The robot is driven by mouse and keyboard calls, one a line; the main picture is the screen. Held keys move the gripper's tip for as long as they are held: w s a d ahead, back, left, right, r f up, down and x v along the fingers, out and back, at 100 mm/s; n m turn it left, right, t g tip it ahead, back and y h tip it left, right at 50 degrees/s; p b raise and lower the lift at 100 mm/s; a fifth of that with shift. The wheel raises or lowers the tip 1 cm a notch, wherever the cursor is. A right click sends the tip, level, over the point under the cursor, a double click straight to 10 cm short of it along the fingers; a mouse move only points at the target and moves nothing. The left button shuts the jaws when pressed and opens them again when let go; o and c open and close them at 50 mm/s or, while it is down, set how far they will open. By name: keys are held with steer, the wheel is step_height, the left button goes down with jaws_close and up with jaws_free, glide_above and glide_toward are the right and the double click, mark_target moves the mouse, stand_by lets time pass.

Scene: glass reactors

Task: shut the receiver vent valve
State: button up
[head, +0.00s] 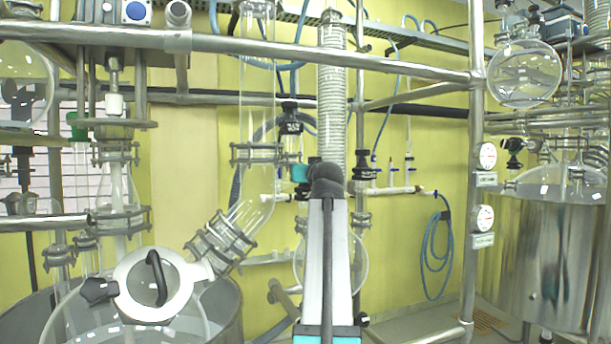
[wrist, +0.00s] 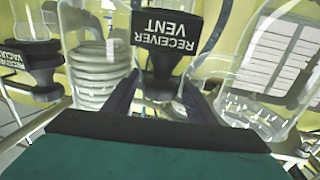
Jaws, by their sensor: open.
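The receiver vent valve (wrist: 165,62) is a black knob with a black label plate that reads "RECEIVER VENT", upside down in the wrist view. My gripper (wrist: 162,84) is open, with one dark finger on each side of the valve's lower part. I cannot tell whether either finger touches it. In the head view a teal part of my gripper (head: 300,173) shows beside my arm, just below a black valve body (head: 290,122) on the glass column. The fingers are hidden there.
A second black valve, labelled receiver vacuum (wrist: 38,62), stands to the left in the wrist view, near a ribbed coil (wrist: 100,75). Clear glass (wrist: 245,85) is close on the right. In the head view, a glass column (head: 258,70) and steel rails (head: 420,68) surround my arm.

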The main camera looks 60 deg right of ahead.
steer(key=shift+d+f+n+t+y+b, duration=0.1)
steer(key=shift+n+t+y+b, duration=0.25)
steer(key=shift+b, duration=0.3)
steer(key=shift+n+t+y+b, duration=0.25)
steer(key=shift+y+b, duration=0.1)
steer(key=shift+b, duration=0.3)
steer(key=n+t+y+b, duration=0.2)
steer(key=y+b, duration=0.1)
steer(key=b, duration=0.1)
steer(key=shift+s+n+t+y+b, duration=0.1)
steer(key=shift+n+t+y+b, duration=0.3)
steer(key=shift+n+y+b, duration=0.65)
steer(key=shift+n+t+y+b, duration=0.4)
steer(key=shift+n+y+b, duration=0.05)
steer(key=shift+y+b, duration=0.45)
steer(key=shift+r+y, duration=0.2)
steer(key=shift+y, duration=0.25)
steer(key=shift+n+y, duration=0.5)
steer(key=shift+n, duration=0.1)
steer(key=shift+a+f, duration=0.1)
steer(key=shift+a, duration=0.1)
steer(key=shift+c, duration=0.6)
